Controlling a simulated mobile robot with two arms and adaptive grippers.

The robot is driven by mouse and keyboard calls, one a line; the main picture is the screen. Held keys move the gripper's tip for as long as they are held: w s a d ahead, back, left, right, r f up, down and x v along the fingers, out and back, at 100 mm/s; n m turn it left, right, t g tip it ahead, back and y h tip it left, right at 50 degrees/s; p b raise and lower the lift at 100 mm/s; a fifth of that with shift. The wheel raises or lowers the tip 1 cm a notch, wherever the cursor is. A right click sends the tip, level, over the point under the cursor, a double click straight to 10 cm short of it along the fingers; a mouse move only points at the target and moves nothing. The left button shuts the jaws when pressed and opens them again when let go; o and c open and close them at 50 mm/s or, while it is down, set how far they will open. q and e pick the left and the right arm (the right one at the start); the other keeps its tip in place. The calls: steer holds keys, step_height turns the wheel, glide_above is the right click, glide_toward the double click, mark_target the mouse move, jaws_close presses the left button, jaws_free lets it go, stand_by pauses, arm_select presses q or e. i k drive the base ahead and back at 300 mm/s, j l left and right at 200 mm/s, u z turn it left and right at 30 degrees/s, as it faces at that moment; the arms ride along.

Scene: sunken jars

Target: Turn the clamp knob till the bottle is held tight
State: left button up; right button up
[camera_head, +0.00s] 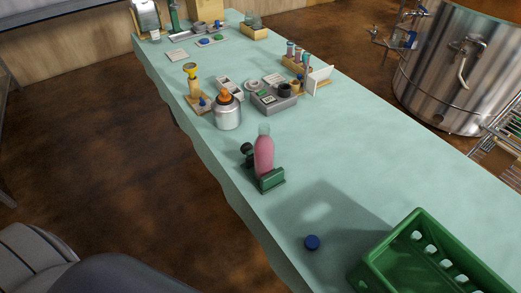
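A bottle (263,158) with pink contents and a pale, translucent top stands upright in a green clamp (272,181) near the left edge of the table. A black clamp knob (247,148) shows on the far left side of the bottle, partly hidden behind it. I cannot tell from here how tightly the clamp's jaws press on the bottle. Neither of my grippers is in view, and nothing is seen touching the knob or the bottle.
A green crate (400,240) stands at the front right. A metal canister (228,115) with an orange top stands behind the bottle. The table right of the clamp is clear.

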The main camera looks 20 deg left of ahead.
mark_target(246, 147)
steer(key=j+z, duration=1.15)
steer(key=z, duration=0.15)
steer(key=k+j, duration=0.1)
steer(key=j, duration=0.3)
steer(key=k+j+z, duration=0.1)
steer(key=j, duration=0.35)
steer(key=k+j, duration=0.15)
steer(key=j, duration=0.25)
steer(key=k+j+z, duration=0.1)
steer(key=j, duration=0.3)
steer(key=k+j, duration=0.2)
steer(key=j, duration=0.15)
steer(key=k+j+z, duration=0.1)
steer(key=j, duration=0.3)
steer(key=k, duration=0.05)
